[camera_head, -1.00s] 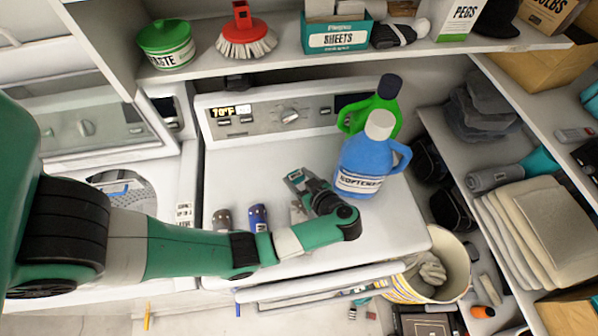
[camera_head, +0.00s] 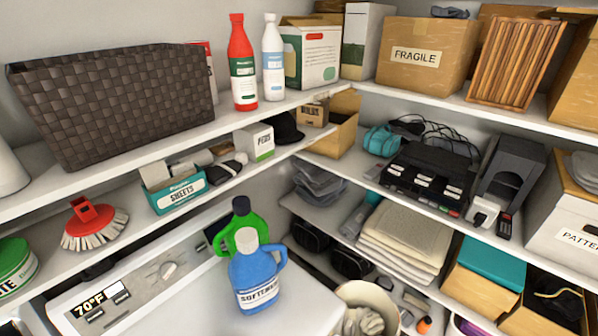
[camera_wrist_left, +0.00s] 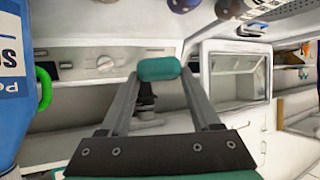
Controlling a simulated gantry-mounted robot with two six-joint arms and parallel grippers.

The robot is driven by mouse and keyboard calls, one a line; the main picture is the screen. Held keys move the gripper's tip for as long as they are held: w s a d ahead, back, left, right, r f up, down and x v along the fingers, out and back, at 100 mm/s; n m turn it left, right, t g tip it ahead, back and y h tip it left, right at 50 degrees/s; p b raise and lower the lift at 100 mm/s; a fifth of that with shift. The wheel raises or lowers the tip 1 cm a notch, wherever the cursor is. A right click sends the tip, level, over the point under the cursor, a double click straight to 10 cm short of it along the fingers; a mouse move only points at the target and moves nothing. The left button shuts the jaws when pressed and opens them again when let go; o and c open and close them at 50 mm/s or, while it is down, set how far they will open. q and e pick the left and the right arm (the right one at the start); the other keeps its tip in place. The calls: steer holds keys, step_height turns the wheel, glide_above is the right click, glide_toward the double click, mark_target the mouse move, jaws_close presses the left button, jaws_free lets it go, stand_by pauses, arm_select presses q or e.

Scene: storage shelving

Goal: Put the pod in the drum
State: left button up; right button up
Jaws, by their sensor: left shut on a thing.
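The pod (camera_wrist_left: 158,68) is a small teal rounded piece in the left wrist view. My left gripper (camera_wrist_left: 160,76) is shut on it, with one finger at each side. The arm does not show in the head view now. My right gripper is in neither view. The drum is not in the head view now. A grey, dotted surface (camera_wrist_left: 285,9) shows at the top right of the wrist view; I cannot tell if it is the drum.
The blue softener jug (camera_head: 257,277) stands on the white machine top (camera_head: 300,310), in front of a green jug (camera_head: 240,222). The blue jug also fills the left edge of the wrist view (camera_wrist_left: 10,80). Loaded shelves surround the machine; a bucket (camera_head: 372,297) stands right.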

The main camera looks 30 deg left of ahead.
arm_select(q)
steer(key=w+d+m+t+h, duration=0.2)
steer(key=w+d+m+t, duration=0.1)
steer(key=d+m+t, duration=0.6)
steer(key=d, duration=0.3)
steer(key=shift+w+m+t+h, duration=0.3)
steer(key=shift+w+m+t, duration=0.1)
steer(key=shift+a, duration=0.1)
